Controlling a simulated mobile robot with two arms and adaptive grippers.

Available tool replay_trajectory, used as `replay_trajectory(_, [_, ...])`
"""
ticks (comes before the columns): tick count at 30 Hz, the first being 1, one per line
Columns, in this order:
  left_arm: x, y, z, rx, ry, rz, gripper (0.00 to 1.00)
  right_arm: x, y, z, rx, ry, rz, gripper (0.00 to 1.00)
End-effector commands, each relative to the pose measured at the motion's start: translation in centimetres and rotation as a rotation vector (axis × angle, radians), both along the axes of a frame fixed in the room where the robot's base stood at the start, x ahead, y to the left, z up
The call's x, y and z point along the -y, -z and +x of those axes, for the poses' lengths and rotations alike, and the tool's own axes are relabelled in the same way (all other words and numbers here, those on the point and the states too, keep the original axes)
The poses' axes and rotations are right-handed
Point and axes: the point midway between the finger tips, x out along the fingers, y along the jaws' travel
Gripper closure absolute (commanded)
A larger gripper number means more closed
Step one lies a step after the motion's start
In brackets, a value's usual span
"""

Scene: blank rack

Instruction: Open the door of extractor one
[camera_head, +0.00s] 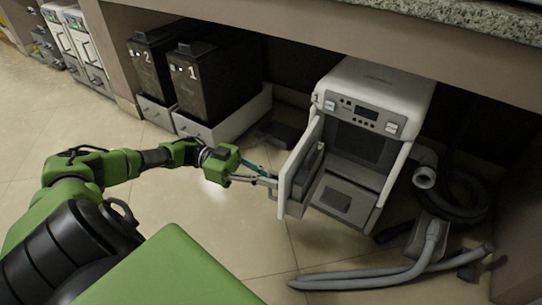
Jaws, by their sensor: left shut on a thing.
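Extractor one (385,95), a white cabinet with a small display and a "1" on its front, stands under the counter right of centre. Its door (293,172) is swung out to the left, and the dark interior shows behind it. My left gripper (268,182) reaches in from the left and is shut at the outer face of the door, on what looks like its handle. The handle is mostly hidden by the fingers. My right gripper is not in view.
Black bins marked 2 (150,65) and 1 (200,85) stand in white trays at the left.

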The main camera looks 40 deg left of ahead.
Motion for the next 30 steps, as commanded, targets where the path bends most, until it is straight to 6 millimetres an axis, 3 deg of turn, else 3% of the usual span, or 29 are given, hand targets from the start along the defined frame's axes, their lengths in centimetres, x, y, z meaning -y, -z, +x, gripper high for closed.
replay_trajectory(5, [0.0, 0.1, 0.0, -0.002, 0.000, 0.002, 1.00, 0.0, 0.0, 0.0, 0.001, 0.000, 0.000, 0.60])
replay_trajectory(7, [0.0, 0.1, 0.0, -0.002, 0.000, 0.002, 0.86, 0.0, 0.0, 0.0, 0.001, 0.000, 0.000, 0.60])
replay_trajectory(19, [-0.4, 0.0, -0.1, 0.000, -0.001, 0.001, 0.86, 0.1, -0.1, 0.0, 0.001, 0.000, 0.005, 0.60])
replay_trajectory(23, [-2.2, 0.1, -0.5, -0.001, -0.005, 0.003, 0.86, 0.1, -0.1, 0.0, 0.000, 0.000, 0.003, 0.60])
replay_trajectory(30, [-7.0, 0.1, -1.9, -0.001, -0.006, 0.002, 0.86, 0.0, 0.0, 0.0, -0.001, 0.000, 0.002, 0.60])
